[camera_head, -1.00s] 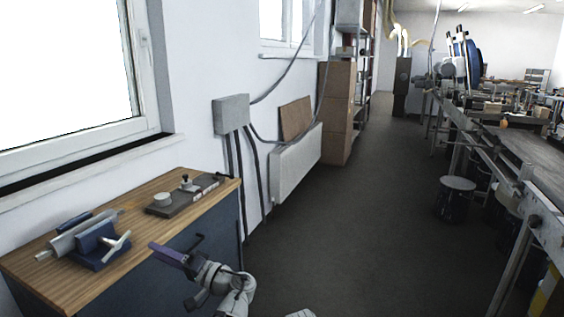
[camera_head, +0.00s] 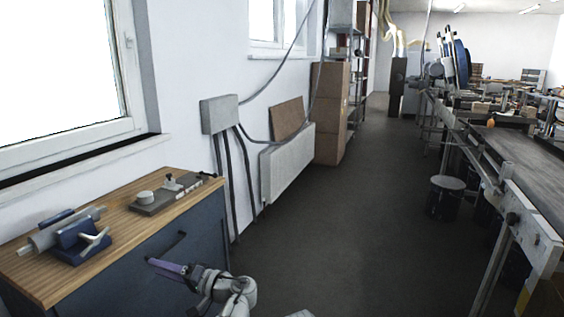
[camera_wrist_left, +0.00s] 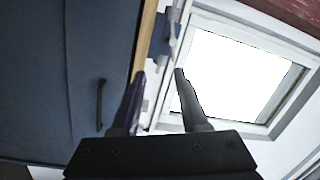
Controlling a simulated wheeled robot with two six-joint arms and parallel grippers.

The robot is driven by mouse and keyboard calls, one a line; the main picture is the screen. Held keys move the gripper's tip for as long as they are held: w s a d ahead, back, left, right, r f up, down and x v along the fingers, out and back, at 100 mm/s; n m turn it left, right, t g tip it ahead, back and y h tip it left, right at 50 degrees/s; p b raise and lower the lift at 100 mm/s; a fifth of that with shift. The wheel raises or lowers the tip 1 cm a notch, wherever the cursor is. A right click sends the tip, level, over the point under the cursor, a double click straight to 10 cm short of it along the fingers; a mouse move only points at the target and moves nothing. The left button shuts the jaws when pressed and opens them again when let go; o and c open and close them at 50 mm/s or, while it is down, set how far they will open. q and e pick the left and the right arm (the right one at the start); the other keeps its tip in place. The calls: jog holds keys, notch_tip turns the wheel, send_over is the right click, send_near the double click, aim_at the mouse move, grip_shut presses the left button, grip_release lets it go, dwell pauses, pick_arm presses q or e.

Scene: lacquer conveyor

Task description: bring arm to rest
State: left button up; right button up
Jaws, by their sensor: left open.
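My left gripper (camera_head: 172,268) is in the lower left of the head view, in front of the blue cabinet (camera_head: 190,240) and off the bench top. In the left wrist view, the fingers of the left gripper (camera_wrist_left: 160,80) stand apart with nothing between them. The cabinet front with its dark handle (camera_wrist_left: 100,103) fills the left of that view, and the window (camera_wrist_left: 235,70) shows at the right. My right gripper is not in view.
The wooden bench top (camera_head: 115,235) carries a blue vise-like device (camera_head: 75,238) and a grey plate with fittings (camera_head: 165,195). The floor aisle (camera_head: 340,220) is clear. The conveyor (camera_head: 530,175) runs along the right, with a stool (camera_head: 446,190) beside it.

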pick_arm(q)
jog(key=s+d+f+m+g+h, duration=0.1)
jog(key=s+d+f+h, duration=0.2)
jog(key=d+f+h, duration=0.35)
jog(key=s+d+f+m+g+h, duration=0.1)
jog(key=s+d+f+g+h, duration=0.2)
jog(key=f, duration=0.7)
jog(key=s+d+f+m+g+h, duration=0.1)
jog(key=s+d+f+h, duration=0.3)
jog(key=d, duration=0.3)
jog(key=s+d+f+m+g+h, duration=0.1)
jog(key=s+d+f+m+h, duration=0.15)
jog(key=s+d, duration=0.45)
notch_tip(320, 180, up, 26)
jog(key=w+p, duration=0.1)
jog(key=p, duration=2.5)
jog(key=shift+w+d+n+t+h, duration=0.2)
jog(key=shift+n+t+h, duration=0.1)
jog(key=shift+n, duration=0.15)
jog(key=shift+a+f, duration=0.1)
jog(key=shift+a, duration=0.05)
